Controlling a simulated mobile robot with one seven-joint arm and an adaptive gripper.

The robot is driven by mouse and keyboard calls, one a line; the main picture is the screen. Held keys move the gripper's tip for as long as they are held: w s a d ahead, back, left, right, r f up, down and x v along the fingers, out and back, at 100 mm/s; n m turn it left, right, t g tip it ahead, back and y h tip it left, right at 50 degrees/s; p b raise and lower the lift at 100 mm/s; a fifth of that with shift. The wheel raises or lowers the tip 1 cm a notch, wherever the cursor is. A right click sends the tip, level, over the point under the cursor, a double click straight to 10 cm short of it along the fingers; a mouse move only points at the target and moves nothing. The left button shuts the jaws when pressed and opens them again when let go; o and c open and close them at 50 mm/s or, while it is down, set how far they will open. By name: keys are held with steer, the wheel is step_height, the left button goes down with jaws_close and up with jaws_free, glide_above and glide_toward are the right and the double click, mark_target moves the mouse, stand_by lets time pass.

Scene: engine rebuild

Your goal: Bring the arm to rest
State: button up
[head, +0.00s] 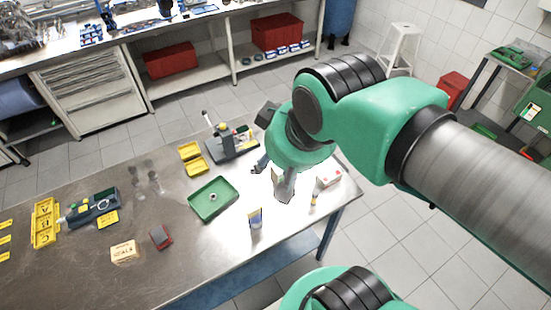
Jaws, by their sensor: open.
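My green arm (385,125) reaches in from the right, bent over the right end of the metal workbench (180,260). My gripper (264,164) points down over the bench, partly hidden behind my green wrist. One dark finger shows, and the jaws are open. I see nothing held in them. A greyish, shiny shape (285,186) stands just below the wrist; I cannot tell what it is.
A green tray (228,207) with a small ring part (212,197) lies left of my gripper. A fixture (232,143), yellow bins (190,151), a small bottle (255,218) and a white-red box (329,176) stand nearby.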

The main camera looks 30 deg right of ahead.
steer(key=shift+f, duration=0.15)
step_height(320, 180, down, 10)
steer(key=b, duration=1)
steer(key=shift+f, duration=0.1)
